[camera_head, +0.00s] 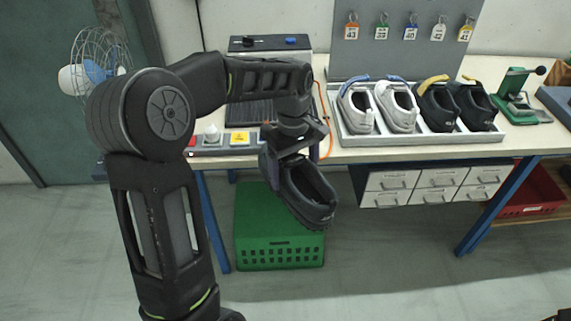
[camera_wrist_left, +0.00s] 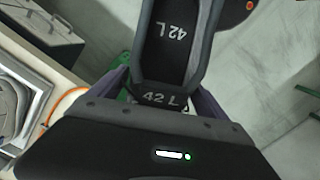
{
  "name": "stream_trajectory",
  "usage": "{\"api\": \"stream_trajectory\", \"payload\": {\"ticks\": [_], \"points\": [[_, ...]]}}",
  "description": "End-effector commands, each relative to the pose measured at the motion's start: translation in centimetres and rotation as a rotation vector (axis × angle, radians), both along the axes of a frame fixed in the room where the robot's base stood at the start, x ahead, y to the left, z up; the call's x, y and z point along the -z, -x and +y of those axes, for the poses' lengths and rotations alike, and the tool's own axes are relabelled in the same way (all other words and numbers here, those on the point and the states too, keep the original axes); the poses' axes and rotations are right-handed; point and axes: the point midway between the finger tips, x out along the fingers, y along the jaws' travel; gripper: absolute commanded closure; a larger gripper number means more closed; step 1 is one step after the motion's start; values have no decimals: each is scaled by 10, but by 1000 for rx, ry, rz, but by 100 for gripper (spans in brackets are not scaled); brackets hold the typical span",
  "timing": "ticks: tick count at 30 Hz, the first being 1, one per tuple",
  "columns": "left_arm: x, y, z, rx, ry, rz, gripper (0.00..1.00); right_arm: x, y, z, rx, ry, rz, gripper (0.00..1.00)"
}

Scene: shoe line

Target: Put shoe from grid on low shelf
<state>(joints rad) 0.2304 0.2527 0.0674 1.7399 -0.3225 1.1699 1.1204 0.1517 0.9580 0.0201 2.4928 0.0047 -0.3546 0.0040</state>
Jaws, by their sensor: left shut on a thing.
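A black shoe (camera_head: 312,201) is held in my left gripper (camera_head: 285,165), in front of the table edge and above the green crate. In the left wrist view the shoe (camera_wrist_left: 178,45) shows its opening, with "42 L" on the insole and on the heel. The left gripper's fingers (camera_wrist_left: 160,95) are shut on the heel end. The shoe's toe tilts downward to the right in the head view. The grid tray (camera_head: 420,141) on the table holds two white shoes (camera_head: 396,106) and two black shoes (camera_head: 440,107). My right gripper is not in view.
A green crate (camera_head: 262,258) stands on the floor below the held shoe. White drawers (camera_head: 388,181) hang under the table, with blue legs (camera_head: 492,215). A red bin (camera_head: 533,190) sits on a low wooden shelf (camera_head: 553,216) at the right. The floor in front is clear.

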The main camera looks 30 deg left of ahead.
Motion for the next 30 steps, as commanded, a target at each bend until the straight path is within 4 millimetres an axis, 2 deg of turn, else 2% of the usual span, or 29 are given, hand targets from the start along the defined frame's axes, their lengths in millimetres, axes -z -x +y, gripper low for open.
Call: {"api": "stream_trajectory", "payload": {"ticks": [5,9,12,15,20,30], "points": [[58,-20,-30,471,5,24,77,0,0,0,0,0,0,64],[116,-25,-66,844,14,33,77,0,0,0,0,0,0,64],[146,-22,-88,1000,20,32,77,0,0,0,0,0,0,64],[166,-17,-105,1092,25,28,77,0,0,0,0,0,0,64],[178,-13,-115,1149,29,24,77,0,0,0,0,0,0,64],[178,-13,-115,1149,28,22,77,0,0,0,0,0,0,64]]}}
